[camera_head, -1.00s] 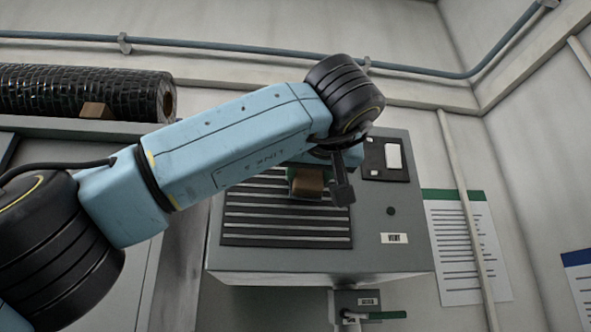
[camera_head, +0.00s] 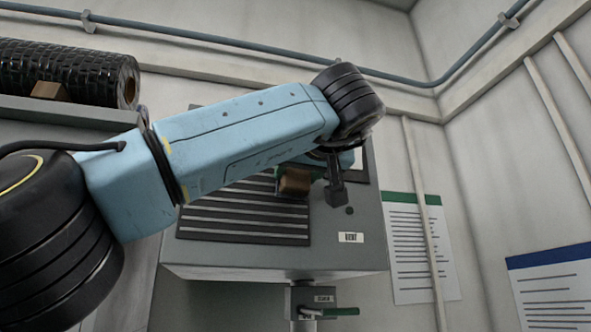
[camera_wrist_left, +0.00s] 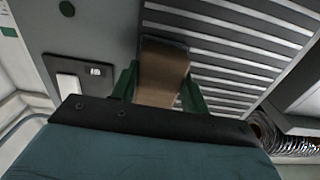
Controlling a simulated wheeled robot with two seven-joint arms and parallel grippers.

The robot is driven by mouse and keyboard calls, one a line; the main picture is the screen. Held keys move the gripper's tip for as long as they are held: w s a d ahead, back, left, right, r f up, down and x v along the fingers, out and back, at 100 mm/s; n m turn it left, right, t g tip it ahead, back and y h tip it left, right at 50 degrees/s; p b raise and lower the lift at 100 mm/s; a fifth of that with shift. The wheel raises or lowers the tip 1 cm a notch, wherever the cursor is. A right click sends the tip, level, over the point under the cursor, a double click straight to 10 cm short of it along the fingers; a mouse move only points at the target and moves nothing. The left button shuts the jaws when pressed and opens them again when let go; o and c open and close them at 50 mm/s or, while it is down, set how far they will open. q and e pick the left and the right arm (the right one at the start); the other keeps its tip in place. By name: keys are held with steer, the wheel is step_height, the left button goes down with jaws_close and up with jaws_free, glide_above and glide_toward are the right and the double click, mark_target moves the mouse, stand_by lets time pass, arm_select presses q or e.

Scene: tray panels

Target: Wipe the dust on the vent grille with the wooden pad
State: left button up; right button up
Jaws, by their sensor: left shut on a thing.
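The vent grille (camera_head: 235,228) is a dark panel with pale horizontal slats on a grey wall box; it also shows in the wrist view (camera_wrist_left: 240,42). My left gripper (camera_head: 292,176) is shut on the wooden pad (camera_head: 295,183), a small brown block. In the wrist view, the pad (camera_wrist_left: 163,75) sits between the green fingers, over one side edge of the grille. In the head view, this is the grille's right side. I cannot tell whether it touches the slats. My arm hides the grille's upper left. No dust can be made out. My right gripper is not in view.
A VENT label (camera_head: 351,237) and a dark knob (camera_head: 349,211) are on the box. Below is a small valve box with a green lever (camera_head: 340,311). A black roll (camera_head: 75,72) lies on a shelf at upper left.

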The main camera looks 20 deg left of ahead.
arm_select(q)
steer(key=shift+s+a+b, duration=0.2)
steer(key=shift+a+b, duration=0.1)
steer(key=shift+a, duration=0.2)
steer(key=shift+s+a+b, duration=0.3)
steer(key=shift+s+a, duration=0.15)
steer(key=shift+a, duration=0.2)
steer(key=shift+s+a+b, duration=0.25)
steer(key=shift+s+a, duration=0.15)
steer(key=shift+a, duration=0.25)
steer(key=shift+s+a+b, duration=0.3)
steer(key=shift+s+a, duration=0.05)
steer(key=shift+a, duration=0.2)
steer(key=s+a+b, duration=0.2)
steer(key=s+a, duration=0.3)
steer(key=a, duration=0.3)
steer(key=shift+a, duration=0.25)
steer(key=shift+s+d, duration=0.1)
steer(key=shift+s, duration=0.05)
steer(key=shift+v, duration=2.95)
